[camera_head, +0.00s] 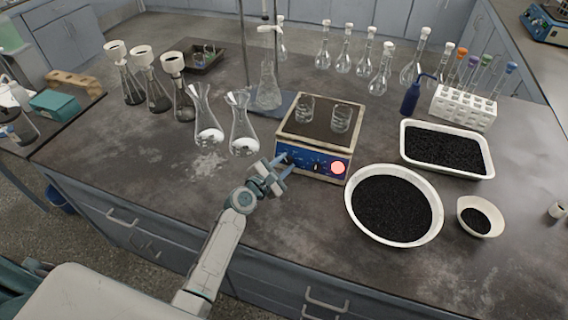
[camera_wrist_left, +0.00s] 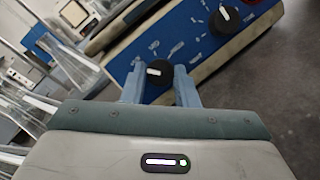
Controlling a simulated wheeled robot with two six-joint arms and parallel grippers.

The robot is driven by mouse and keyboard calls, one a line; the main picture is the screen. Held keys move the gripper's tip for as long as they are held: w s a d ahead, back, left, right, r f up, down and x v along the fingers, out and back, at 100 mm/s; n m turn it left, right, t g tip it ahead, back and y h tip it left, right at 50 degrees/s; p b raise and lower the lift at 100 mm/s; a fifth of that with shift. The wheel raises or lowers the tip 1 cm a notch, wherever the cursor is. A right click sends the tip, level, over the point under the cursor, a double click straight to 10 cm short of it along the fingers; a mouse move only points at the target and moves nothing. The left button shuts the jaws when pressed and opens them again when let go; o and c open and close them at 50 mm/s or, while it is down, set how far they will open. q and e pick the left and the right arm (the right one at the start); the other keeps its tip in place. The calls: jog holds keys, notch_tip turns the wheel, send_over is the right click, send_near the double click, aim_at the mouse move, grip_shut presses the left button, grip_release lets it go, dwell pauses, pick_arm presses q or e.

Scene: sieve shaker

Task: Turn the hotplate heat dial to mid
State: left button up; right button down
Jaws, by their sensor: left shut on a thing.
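The hotplate (camera_head: 322,130) has a dark top, pale sides and a blue front panel (camera_head: 316,164) with a red round light at its right end. In the left wrist view the panel carries two black knobs with white pointer marks and printed scales. My left gripper (camera_head: 280,170) is at the panel's left end. Its blue fingers (camera_wrist_left: 158,86) are shut on the nearer knob (camera_wrist_left: 155,72), whose white mark lies toward picture left. The other knob (camera_wrist_left: 224,19) is free. I cannot read which knob is labelled heat. My right gripper is not in view.
Two glass beakers (camera_head: 340,119) stand on the hotplate. Two flasks (camera_head: 242,135) stand close to its left. A white bowl of black grains (camera_head: 395,207) sits at its front right, a white tray (camera_head: 494,166) behind that. Bench in front of the left arm is clear.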

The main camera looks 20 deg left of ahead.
pick_arm(q)
jog(key=m+g+p, duration=0.1)
jog(key=m, duration=0.2)
jog(key=shift+a+r+h, duration=0.1)
jog(key=shift+r+h, duration=0.05)
jog(key=shift+h, duration=0.25)
jog(key=m+g+p, duration=0.1)
jog(key=m, duration=0.1)
jog(key=m+p, duration=0.1)
jog(key=m, duration=0.1)
jog(key=shift+w+r+g, duration=0.1)
jog(key=shift+r+g, duration=0.05)
jog(key=shift+g, duration=0.25)
jog(key=m+g+p, duration=0.1)
jog(key=m+p, duration=0.1)
jog(key=m, duration=0.2)
jog(key=shift+m+g+y+p, duration=0.3)
jog(key=shift+m+g+p, duration=0.2)
jog(key=shift+m+p, duration=0.25)
jog(key=o, duration=1)
